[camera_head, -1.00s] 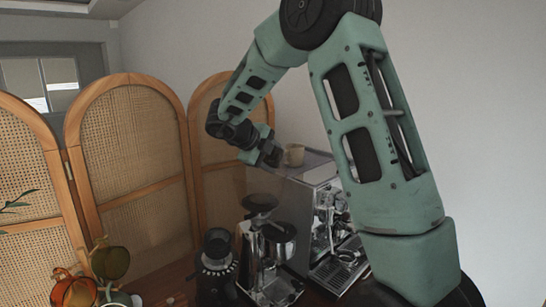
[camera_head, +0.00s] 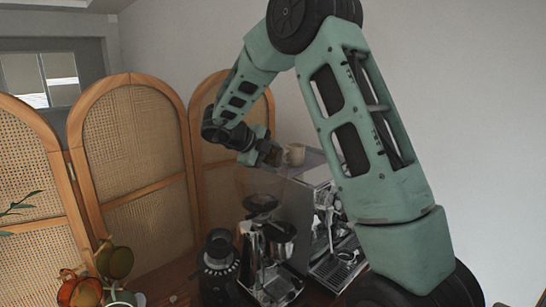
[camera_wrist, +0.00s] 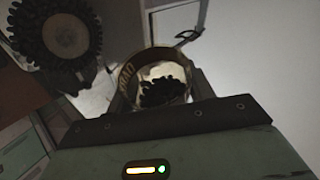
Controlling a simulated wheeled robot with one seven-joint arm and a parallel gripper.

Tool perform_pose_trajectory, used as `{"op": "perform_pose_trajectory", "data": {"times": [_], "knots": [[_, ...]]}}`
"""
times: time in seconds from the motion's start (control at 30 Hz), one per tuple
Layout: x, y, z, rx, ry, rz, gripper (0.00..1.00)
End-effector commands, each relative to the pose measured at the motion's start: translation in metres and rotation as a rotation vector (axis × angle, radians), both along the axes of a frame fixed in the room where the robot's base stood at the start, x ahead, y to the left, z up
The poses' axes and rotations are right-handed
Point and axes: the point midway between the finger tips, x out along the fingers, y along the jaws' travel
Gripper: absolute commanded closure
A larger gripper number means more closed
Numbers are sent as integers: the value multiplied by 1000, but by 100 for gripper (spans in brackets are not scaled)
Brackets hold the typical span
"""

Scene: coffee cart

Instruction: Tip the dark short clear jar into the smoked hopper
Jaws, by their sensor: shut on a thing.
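My gripper (camera_wrist: 163,98) is shut on the short clear jar (camera_wrist: 126,76) in the wrist view. Dark beans (camera_wrist: 163,92) lie inside the jar. In the head view my gripper (camera_head: 272,155) is high, above and slightly right of the smoked hopper (camera_head: 261,203), which sits on top of the chrome grinder. A gap separates them. The jar is small and dark there, and its tilt is hard to tell. In the wrist view a dark, bumpy round thing with a brown centre is at upper left; I cannot tell whether it is the hopper.
A black grinder (camera_head: 218,265) stands left of the chrome one. Coloured glass vessels (camera_head: 115,262) are at lower left. A folding cane screen (camera_head: 140,150) stands behind.

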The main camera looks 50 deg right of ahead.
Motion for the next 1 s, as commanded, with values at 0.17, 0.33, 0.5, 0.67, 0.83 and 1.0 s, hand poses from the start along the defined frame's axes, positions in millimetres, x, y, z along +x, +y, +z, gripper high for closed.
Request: {"op": "perform_pose_trajectory", "data": {"times": [0.17,0.33,0.5,0.67,0.83,1.0], "knots": [[1,0,3,-8,24,2,76],[3,1,4,-33,101,1,76],[5,2,7,-59,186,1,76],[6,2,8,-73,232,1,76],[6,2,10,-78,248,0,76],[6,2,10,-78,248,0,76]]}}
